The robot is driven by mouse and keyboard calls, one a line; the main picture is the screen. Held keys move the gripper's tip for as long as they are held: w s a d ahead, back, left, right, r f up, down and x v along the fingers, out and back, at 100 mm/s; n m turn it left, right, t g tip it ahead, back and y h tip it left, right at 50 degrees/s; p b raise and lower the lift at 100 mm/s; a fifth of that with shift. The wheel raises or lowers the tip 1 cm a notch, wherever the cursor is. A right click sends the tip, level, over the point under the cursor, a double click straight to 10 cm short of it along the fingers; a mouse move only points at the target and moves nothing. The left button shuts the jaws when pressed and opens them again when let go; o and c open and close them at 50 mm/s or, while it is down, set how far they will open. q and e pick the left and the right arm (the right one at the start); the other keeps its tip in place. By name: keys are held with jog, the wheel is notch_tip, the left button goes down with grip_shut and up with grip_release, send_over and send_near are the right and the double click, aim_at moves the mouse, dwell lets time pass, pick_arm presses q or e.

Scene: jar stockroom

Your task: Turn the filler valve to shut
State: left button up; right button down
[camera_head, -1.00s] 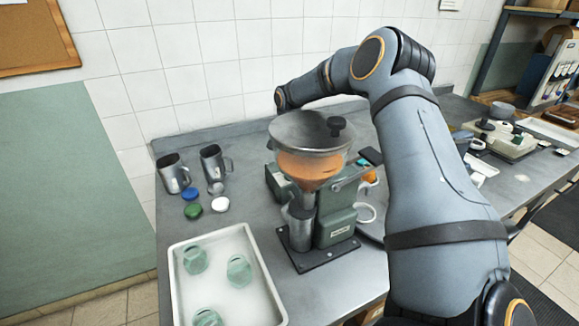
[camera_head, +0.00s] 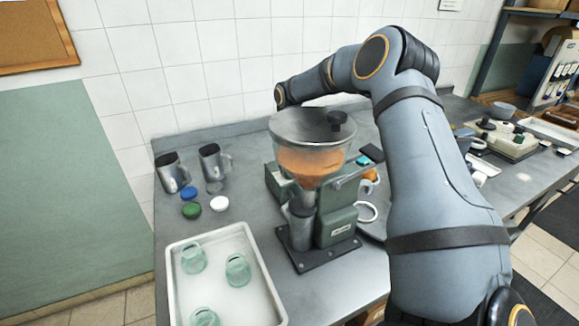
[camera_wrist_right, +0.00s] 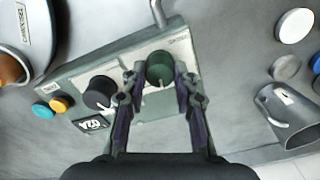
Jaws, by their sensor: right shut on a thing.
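The filler shows in the head view, with a clear round hopper (camera_head: 312,133) holding orange contents above a grey-green body (camera_head: 336,226). A thin lever (camera_head: 350,178) sticks out beside the hopper. In the right wrist view a grey-green panel (camera_wrist_right: 65,83) carries a green knob (camera_wrist_right: 160,68) and a black knob (camera_wrist_right: 99,92). My right gripper (camera_wrist_right: 160,78) is shut on the green knob, one finger on each side. I cannot read its markings. In the head view my right arm reaches behind the filler, and its gripper is hidden there. My left gripper is out of view.
A white tray (camera_head: 176,300) with glass jars stands front left. Two metal mugs (camera_head: 171,173) (camera_head: 213,163) and blue, green and white lids (camera_head: 219,203) stand left of the filler. The wall is close behind.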

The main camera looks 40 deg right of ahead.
jog(key=n, duration=0.5)
jog(key=shift+n, duration=0.3)
jog(key=n, duration=0.5)
jog(key=shift+n, duration=0.3)
jog(key=c, duration=1)
grip_release()
notch_tip(320, 180, up, 8)
jog(key=shift+d+f, duration=0.1)
jog(key=shift+f, duration=0.15)
